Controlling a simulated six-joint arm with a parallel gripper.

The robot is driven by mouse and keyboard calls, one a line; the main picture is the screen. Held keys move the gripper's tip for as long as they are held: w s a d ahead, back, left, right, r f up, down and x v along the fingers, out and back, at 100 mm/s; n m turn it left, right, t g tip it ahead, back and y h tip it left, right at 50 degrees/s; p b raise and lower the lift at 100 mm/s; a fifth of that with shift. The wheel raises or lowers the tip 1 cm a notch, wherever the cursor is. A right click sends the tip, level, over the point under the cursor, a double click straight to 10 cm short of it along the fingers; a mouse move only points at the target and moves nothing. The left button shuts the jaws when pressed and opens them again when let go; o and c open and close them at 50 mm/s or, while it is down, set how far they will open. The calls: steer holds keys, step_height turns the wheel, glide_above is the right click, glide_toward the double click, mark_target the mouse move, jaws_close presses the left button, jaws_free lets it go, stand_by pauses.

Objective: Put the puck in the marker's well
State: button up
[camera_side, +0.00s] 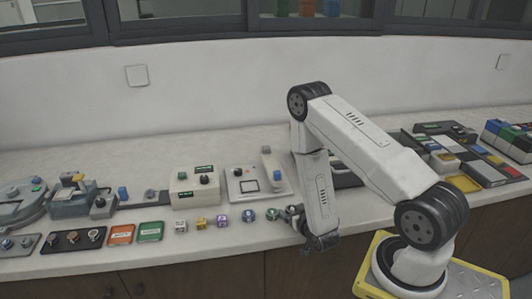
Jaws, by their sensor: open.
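A row of small pieces lies along the front of the counter, among them a blue-topped round piece (248,215), a green-topped one (272,213) and a purple cube-like one (222,221). I cannot tell which is the puck. A white flat device (236,196) with a dark-framed square and an upright post with a blue knob stands behind the row; it may be the marker, but no label is readable. My gripper (307,247) is open, low at the counter's front edge, to the right of the row. Its fingertips are small and partly hidden by my wrist, and nothing shows between them.
A cream box with dark knobs (195,187) stands left of the flat device. Green (150,231) and orange (121,234) trays and a black rack (73,241) lie at front left. Trays and coloured boxes (505,138) fill the right. The wall closes off the back.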

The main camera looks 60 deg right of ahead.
steer(key=shift+v, duration=3.95)
steer(key=shift+w, duration=0.2)
